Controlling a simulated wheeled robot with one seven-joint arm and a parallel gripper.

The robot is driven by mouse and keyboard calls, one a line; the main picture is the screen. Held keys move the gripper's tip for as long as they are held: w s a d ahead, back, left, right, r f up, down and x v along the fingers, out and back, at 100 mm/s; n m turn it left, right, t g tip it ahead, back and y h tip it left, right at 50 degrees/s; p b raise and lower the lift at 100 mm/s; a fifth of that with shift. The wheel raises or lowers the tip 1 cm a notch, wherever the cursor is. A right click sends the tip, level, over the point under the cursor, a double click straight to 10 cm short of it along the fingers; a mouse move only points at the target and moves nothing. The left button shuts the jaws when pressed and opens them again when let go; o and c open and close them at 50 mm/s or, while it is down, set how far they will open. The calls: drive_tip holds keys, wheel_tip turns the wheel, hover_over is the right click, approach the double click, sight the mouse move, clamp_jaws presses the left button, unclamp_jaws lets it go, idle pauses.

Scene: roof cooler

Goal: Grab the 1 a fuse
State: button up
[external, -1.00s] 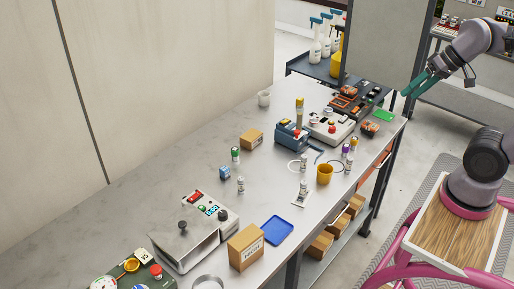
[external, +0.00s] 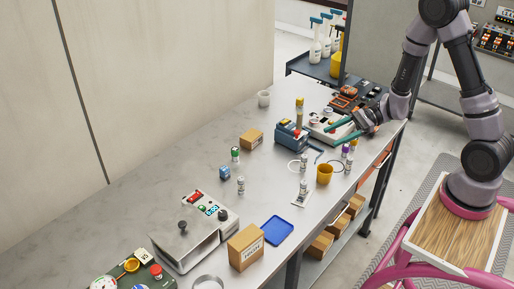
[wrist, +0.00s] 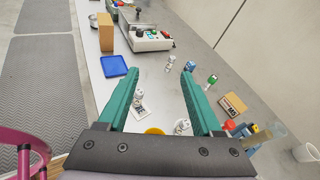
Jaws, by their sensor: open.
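Several small upright fuse-like cylinders stand on the bench; their ratings are too small to read, so I cannot tell which is the 1 A fuse. One has a green cap (external: 235,155), also seen in the wrist view (wrist: 212,79). A grey-white one (external: 240,185) stands nearer the scale, also in the wrist view (wrist: 171,63). Another (external: 303,188) stands on a white card and shows in the wrist view (wrist: 138,97). A purple-capped one (external: 346,149) is near the right edge. My gripper (external: 333,138) is open and empty above the bench's right part; its green fingers spread in the wrist view (wrist: 162,73).
A blue device (external: 291,137) lies left of my gripper. The bench (external: 180,160) is bare toward the wall.

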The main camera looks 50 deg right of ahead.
sight(304, 163)
drive_tip(key=w+d+f+m+t+h, duration=0.1)
drive_tip(key=w+d+f+m, duration=0.1)
drive_tip(key=f, duration=0.3)
drive_tip(key=w+d+f+m+t+h, duration=0.1)
drive_tip(key=w+d+f+m+h, duration=0.1)
drive_tip(key=f, duration=0.3)
drive_tip(key=w+d+f+m+t+h, duration=0.1)
drive_tip(key=w+d+f+m+h, duration=0.1)
drive_tip(key=f, duration=0.3)
drive_tip(key=shift+w+m+t, duration=0.15)
drive_tip(key=shift+m+t, duration=0.15)
drive_tip(key=shift+m, duration=0.3)
drive_tip(key=shift+a+x, duration=0.25)
drive_tip(key=shift+x, duration=2.9)
drive_tip(key=shift+r, duration=0.1)
clamp_jaws()
